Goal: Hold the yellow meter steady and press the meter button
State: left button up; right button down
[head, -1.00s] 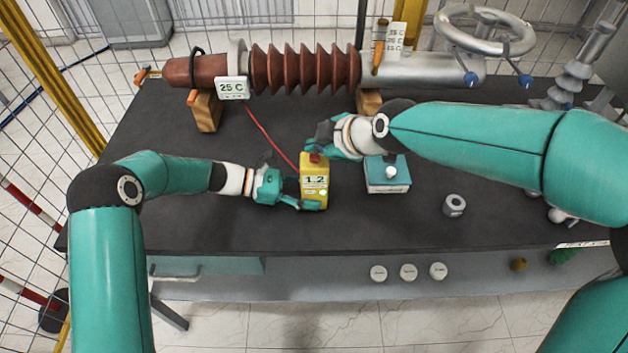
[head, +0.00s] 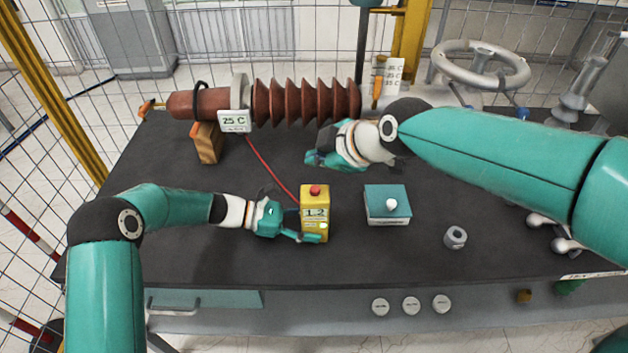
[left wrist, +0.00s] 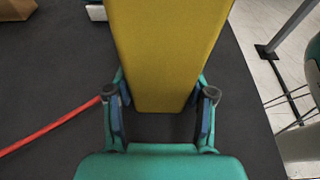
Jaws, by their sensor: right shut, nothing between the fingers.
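The yellow meter (head: 315,226) stands upright on the dark bench top, with a red button (head: 315,190) on its top and a display reading about 1.2. My left gripper (head: 302,222) is shut on the meter from the left. In the left wrist view the fingers (left wrist: 160,115) lie along both sides of the yellow body (left wrist: 168,55). My right gripper (head: 316,160) is shut and empty, raised behind and above the meter, apart from the button.
A teal box with a white knob (head: 388,203) stands right of the meter, and a grey nut (head: 455,237) beyond it. A brown ribbed bushing (head: 305,102) lies along the back. A red cable (head: 268,168) runs behind the meter.

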pick_arm(q)
jog(key=o, duration=0.5)
jog(key=shift+c, duration=0.2)
